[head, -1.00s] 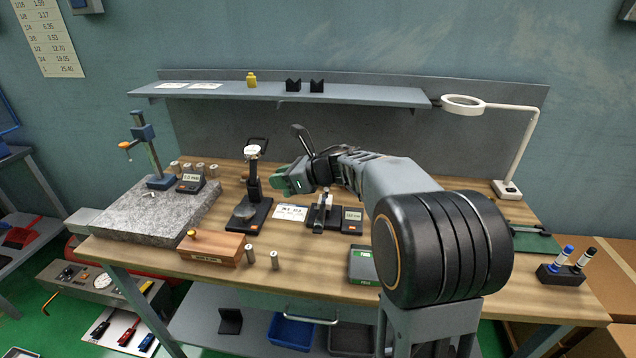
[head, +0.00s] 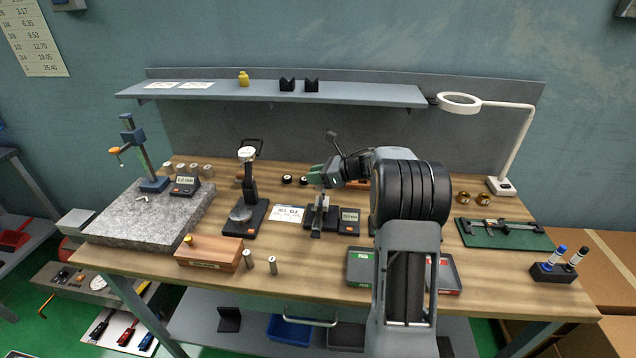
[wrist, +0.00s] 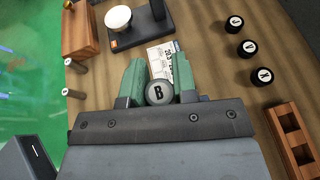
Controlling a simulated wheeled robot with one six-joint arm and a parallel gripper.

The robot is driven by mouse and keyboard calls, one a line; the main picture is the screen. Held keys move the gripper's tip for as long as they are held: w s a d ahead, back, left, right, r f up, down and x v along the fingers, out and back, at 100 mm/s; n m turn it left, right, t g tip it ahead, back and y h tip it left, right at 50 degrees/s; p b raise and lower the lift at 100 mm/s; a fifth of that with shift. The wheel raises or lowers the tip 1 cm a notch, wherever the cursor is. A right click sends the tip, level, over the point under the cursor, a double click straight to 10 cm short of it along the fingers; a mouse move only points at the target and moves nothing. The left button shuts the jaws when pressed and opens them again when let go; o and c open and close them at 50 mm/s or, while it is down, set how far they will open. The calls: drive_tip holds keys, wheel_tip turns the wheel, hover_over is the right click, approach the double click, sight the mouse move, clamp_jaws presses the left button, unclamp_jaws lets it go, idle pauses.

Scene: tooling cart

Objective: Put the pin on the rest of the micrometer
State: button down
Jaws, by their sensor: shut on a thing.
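My gripper (head: 318,178) is above the micrometer (head: 318,217), which stands in the middle of the bench beside a small digital readout (head: 348,221). In the wrist view, the green fingers of my gripper (wrist: 158,80) are shut on the pin (wrist: 158,93), a grey cylinder seen end-on with a letter B on it. In the head view the pin cannot be made out between the fingers. The micrometer cannot be made out in the wrist view.
A dial gauge stand (head: 247,200) and a white card (head: 286,213) are left of the micrometer. Two loose pins (head: 260,263) stand by a wooden block (head: 209,253). Green (head: 361,268) and red (head: 447,275) trays lie in front. Black-topped plugs (wrist: 247,48) stand behind.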

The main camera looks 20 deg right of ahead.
drive_tip(key=shift+w+d+f, duration=0.1)
drive_tip(key=shift+d+f, duration=0.15)
drive_tip(key=shift+f, duration=0.05)
wheel_tip(320, 180, down, 2)
drive_tip(key=shift+d+f+p, duration=0.1)
drive_tip(key=shift+p, duration=0.45)
drive_tip(key=shift+f, duration=0.6)
drive_tip(key=shift+f, duration=0.15)
drive_tip(key=c, duration=0.9)
unclamp_jaws()
